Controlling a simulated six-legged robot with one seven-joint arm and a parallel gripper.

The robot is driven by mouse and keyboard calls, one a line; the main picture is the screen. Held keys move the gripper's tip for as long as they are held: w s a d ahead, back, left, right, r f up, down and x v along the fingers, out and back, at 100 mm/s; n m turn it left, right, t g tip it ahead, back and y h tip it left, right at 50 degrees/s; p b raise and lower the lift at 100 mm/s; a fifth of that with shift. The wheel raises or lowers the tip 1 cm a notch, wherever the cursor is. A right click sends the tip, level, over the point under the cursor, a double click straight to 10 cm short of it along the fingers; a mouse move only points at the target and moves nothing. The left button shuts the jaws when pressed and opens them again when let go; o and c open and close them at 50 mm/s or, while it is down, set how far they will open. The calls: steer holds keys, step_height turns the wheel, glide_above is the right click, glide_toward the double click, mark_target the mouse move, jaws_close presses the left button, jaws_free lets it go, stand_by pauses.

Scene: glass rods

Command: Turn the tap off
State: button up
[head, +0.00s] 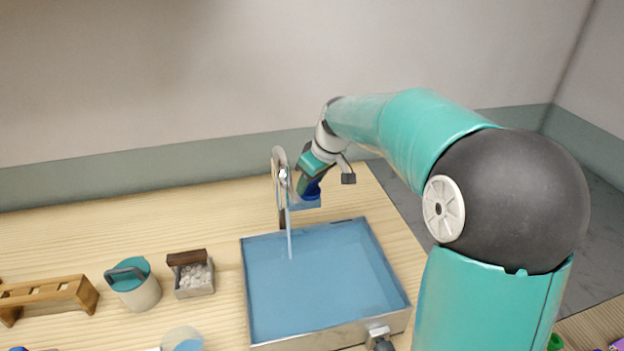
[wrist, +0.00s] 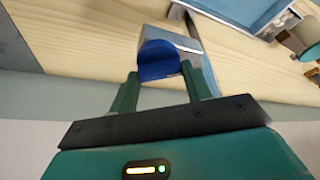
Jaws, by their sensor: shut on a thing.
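The silver tap (head: 278,180) stands at the back edge of the sink (head: 247,290), and a thin pale stream (head: 290,238) runs down from its spout into the basin. The tap's blue handle (head: 313,189) is to the right of the spout. My gripper (head: 309,185) reaches down to the handle from above right. In the wrist view, the two green fingers of my gripper (wrist: 160,82) sit on either side of the blue handle (wrist: 158,66), shut on it. The exact contact is partly hidden in the head view.
The sink holds blue water and has a drain valve (head: 378,335) at its front. Left of it are a box of white pebbles (head: 194,279), a teal-lidded jar (head: 138,290) and a wooden rack (head: 45,293). The wall is close behind the counter.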

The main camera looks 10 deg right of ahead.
steer(key=m, duration=0.1)
steer(key=m+h, duration=0.1)
steer(key=m, duration=0.1)
steer(key=shift+a+r+m+t, duration=0.1)
steer(key=shift+a+m+t, duration=0.1)
steer(key=shift+m+t, duration=0.15)
steer(key=shift+m+h, duration=0.7)
steer(key=shift+m, duration=0.85)
steer(key=o, duration=1)
steer(key=v, duration=1.3)
steer(key=shift+s+r, duration=0.3)
